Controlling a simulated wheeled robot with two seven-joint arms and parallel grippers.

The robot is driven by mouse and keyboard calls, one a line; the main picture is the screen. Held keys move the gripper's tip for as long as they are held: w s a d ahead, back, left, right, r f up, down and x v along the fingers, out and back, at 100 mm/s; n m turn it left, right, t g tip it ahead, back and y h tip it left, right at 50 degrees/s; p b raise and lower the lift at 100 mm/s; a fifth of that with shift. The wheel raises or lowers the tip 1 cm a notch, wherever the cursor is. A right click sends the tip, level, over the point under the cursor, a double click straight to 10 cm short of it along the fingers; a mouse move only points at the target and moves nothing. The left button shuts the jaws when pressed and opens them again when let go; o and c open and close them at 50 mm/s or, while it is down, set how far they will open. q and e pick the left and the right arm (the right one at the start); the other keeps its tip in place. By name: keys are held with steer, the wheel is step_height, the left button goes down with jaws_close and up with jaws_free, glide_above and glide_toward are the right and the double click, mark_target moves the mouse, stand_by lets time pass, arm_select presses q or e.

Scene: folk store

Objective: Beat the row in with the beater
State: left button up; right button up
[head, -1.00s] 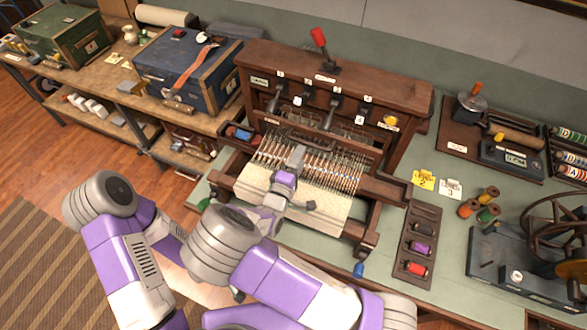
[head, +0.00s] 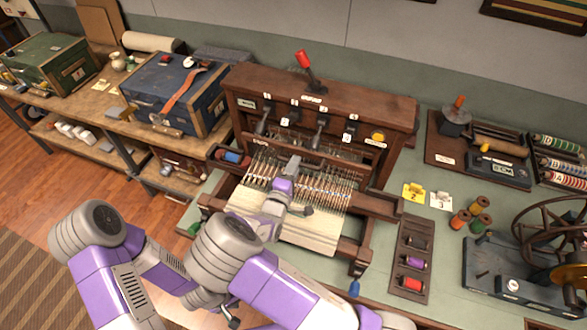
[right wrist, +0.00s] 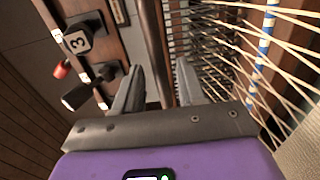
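The wooden loom (head: 320,95) stands on the green bench, with pale warp threads (head: 320,232) running toward me. A dark wooden bar that looks like the beater (right wrist: 152,40) runs between my right fingers in the right wrist view. A blue-and-white striped row (right wrist: 263,60) crosses the threads to the right of it. My right gripper (head: 293,165) reaches in over the warp at the loom's middle; it also shows in the right wrist view (right wrist: 160,85). Its fingers are apart on either side of the bar, with no clear contact. My left gripper is hidden.
Loom levers, one with a red knob (head: 302,58), rise behind the gripper. A spool tray (head: 412,258), loose spools (head: 470,222) and a spinning wheel (head: 550,240) stand to the right. A blue trunk (head: 178,90) sits on the left shelf.

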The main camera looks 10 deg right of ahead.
jaws_close()
steer(key=p+v, duration=0.2)
steer(key=v, duration=0.9)
steer(key=shift+s+a, duration=0.15)
steer(key=shift+a, duration=0.05)
stand_by(0.4)
steer(key=x, duration=1.1)
stand_by(0.4)
steer(key=o, duration=0.5)
jaws_free()
